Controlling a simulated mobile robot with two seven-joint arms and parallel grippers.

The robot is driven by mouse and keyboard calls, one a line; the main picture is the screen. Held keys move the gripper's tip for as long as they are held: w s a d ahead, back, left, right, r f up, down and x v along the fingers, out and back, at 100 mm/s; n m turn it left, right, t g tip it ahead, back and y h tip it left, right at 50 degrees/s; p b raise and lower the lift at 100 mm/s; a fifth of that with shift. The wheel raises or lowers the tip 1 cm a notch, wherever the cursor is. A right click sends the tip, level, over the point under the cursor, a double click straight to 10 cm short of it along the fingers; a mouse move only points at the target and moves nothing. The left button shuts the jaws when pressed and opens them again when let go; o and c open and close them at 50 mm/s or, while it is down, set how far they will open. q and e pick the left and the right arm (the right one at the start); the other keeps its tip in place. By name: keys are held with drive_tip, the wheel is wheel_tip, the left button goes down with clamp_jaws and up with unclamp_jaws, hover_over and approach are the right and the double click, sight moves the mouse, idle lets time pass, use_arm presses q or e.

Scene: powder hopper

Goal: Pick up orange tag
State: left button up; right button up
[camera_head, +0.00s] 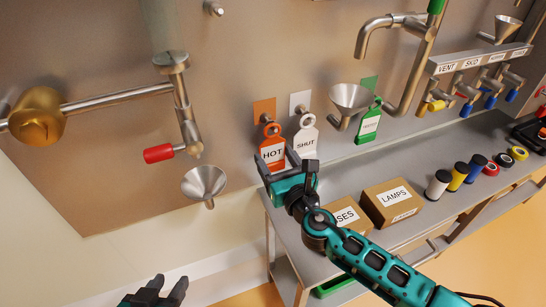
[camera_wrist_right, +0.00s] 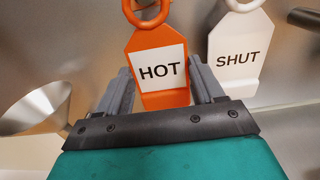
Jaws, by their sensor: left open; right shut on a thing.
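The orange tag (camera_head: 270,150) marked HOT hangs by its ring on a peg on the metal wall, in front of an orange plate. It also shows in the right wrist view (camera_wrist_right: 160,92), with its lower part between my fingers. My right gripper (camera_head: 287,168) is shut on the orange tag; in the right wrist view its fingers (camera_wrist_right: 158,90) stand at both sides of the tag. My left gripper (camera_head: 160,292) is open and empty at the bottom left, far from the tag.
A white SHUT tag (camera_head: 306,138) hangs just right of the orange tag, and a green tag (camera_head: 369,124) hangs further right. Funnels (camera_head: 204,182) stick out at both sides. Below, a shelf carries boxes (camera_head: 392,202) and several small bottles and tape rolls.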

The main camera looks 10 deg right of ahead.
drive_tip(key=shift+r, duration=0.1)
drive_tip(key=shift+r+p, duration=0.6)
drive_tip(key=shift+r, duration=0.05)
drive_tip(key=shift+s, duration=0.25)
use_arm(q)
drive_tip(key=shift+s+a+r+p, duration=0.1)
drive_tip(key=shift+a+r+p, duration=0.05)
drive_tip(key=shift+r+p, duration=0.8)
use_arm(e)
drive_tip(key=shift+s+d+r, duration=0.25)
drive_tip(key=shift+s+d, duration=0.35)
drive_tip(key=shift+s, duration=2.25)
drive_tip(key=shift+s+d+r, duration=0.2)
drive_tip(key=shift+s+d, duration=0.35)
drive_tip(key=shift+s, duration=2.35)
drive_tip(key=shift+s+d+r, duration=0.25)
drive_tip(key=shift+s+d, duration=0.35)
drive_tip(key=shift+s, duration=2.25)
use_arm(q)
drive_tip(key=shift+r, duration=0.1)
